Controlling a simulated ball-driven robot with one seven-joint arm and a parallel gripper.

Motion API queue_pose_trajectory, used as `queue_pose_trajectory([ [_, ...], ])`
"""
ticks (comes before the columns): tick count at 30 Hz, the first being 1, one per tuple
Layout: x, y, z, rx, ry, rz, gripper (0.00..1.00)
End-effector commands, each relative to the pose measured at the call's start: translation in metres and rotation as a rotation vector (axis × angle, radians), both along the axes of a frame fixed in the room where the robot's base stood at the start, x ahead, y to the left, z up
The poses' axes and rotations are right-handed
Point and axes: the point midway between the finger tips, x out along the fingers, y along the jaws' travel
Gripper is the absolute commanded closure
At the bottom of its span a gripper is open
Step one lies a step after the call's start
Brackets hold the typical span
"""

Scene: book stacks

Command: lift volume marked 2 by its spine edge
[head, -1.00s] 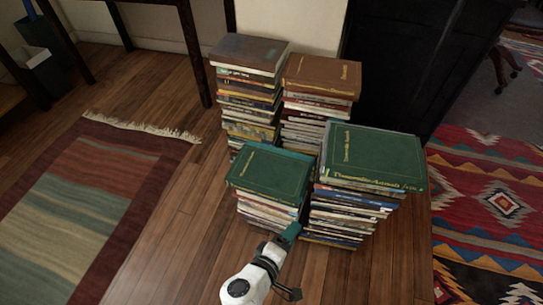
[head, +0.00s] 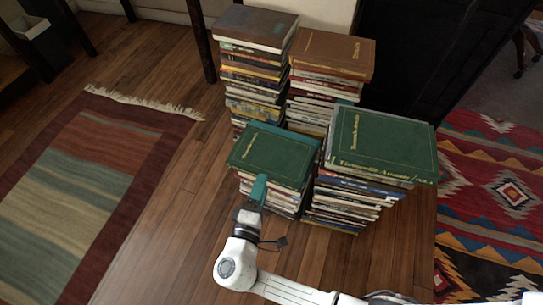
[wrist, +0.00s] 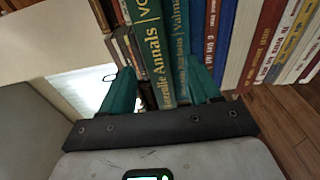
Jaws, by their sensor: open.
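The front-left stack in the head view is topped by a green book with gold lettering (head: 270,155). My gripper (head: 259,188) is at this stack's near side, just below the top. In the wrist view my gripper (wrist: 160,82) is open, its teal fingers apart. A green spine with gold lettering reading "Annals" and "VOL" (wrist: 153,50) shows between them. A narrower green spine with gold lettering (wrist: 178,45) is beside it, toward the right finger. The volume number is cut off or too small to read. I cannot tell whether the fingertips touch the books.
A taller stack with a large green book on top (head: 385,145) stands close on the right. Two stacks topped by a grey-brown book (head: 257,27) and a brown book (head: 335,52) stand behind. Wooden floor (head: 160,225) is clear to the left, beside a striped rug (head: 75,190).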

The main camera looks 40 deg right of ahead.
Motion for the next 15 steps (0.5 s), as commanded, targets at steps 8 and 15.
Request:
queue_pose_trajectory([
  [8, 0.022, -0.027, 0.001, 0.001, -0.001, -0.002, 0.38],
  [15, 0.024, -0.029, 0.002, 0.001, -0.001, -0.001, 0.38],
])
